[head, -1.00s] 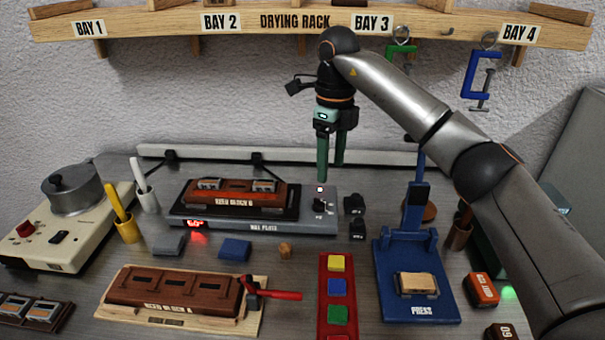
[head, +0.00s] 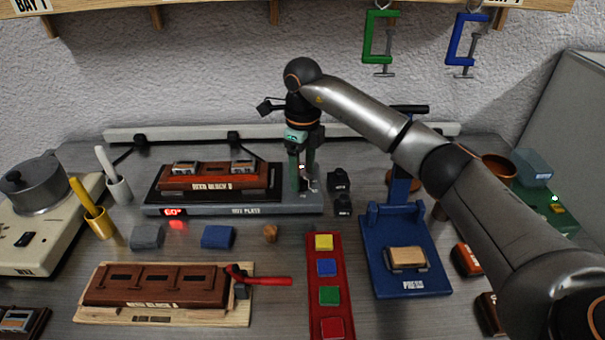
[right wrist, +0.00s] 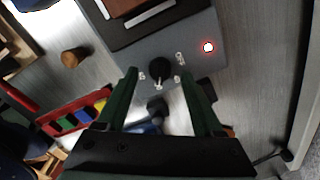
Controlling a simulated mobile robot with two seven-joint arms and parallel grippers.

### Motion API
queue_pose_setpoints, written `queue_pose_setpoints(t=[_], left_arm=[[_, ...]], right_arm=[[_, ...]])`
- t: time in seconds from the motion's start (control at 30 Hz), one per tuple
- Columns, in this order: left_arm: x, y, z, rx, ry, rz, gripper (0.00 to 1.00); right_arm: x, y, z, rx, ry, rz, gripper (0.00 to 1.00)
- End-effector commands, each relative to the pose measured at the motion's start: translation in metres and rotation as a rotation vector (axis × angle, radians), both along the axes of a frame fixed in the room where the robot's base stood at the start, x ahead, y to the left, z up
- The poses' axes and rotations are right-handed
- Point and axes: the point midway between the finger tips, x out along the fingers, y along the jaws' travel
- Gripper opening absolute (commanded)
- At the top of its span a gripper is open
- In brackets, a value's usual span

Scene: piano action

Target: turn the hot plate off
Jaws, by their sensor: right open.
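The hot plate (head: 240,208) is a grey unit with a black top, and a red display (head: 173,212) glows on its front left. Reed block B (head: 215,181) sits on its top. In the right wrist view, a black knob (right wrist: 160,72) with white marks around it is on the hot plate's grey end, beside a lit white lamp with a red rim (right wrist: 208,47). My right gripper (head: 303,185) is over that end, pointing down. Its green fingers are open and apart, with the knob ahead between them (right wrist: 165,85). Contact cannot be told. My left gripper is not seen.
Two small black objects (head: 340,182) stand just right of the hot plate. The blue press (head: 405,250) is further right. A red strip with coloured squares (head: 326,300), reed block A (head: 155,285) and a red-handled tool (head: 262,280) lie in front. A pot (head: 38,185) is at left.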

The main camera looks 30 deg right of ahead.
Motion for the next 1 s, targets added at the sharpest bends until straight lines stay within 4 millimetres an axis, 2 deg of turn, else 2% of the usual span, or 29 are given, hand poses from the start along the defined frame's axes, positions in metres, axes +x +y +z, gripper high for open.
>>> queue_pose_setpoints(t=[0.13, 0.43, 1.0], left_arm=[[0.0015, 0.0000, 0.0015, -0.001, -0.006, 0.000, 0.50], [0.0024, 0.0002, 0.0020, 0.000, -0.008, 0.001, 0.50], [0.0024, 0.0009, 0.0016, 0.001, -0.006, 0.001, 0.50]], right_arm=[[-0.0002, 0.0001, -0.0101, -0.001, 0.001, 0.000, 0.69], [0.0000, 0.0002, -0.0121, 0.000, 0.000, 0.001, 0.69], [0.0000, 0.0004, -0.0117, 0.000, 0.000, 0.001, 0.05]])
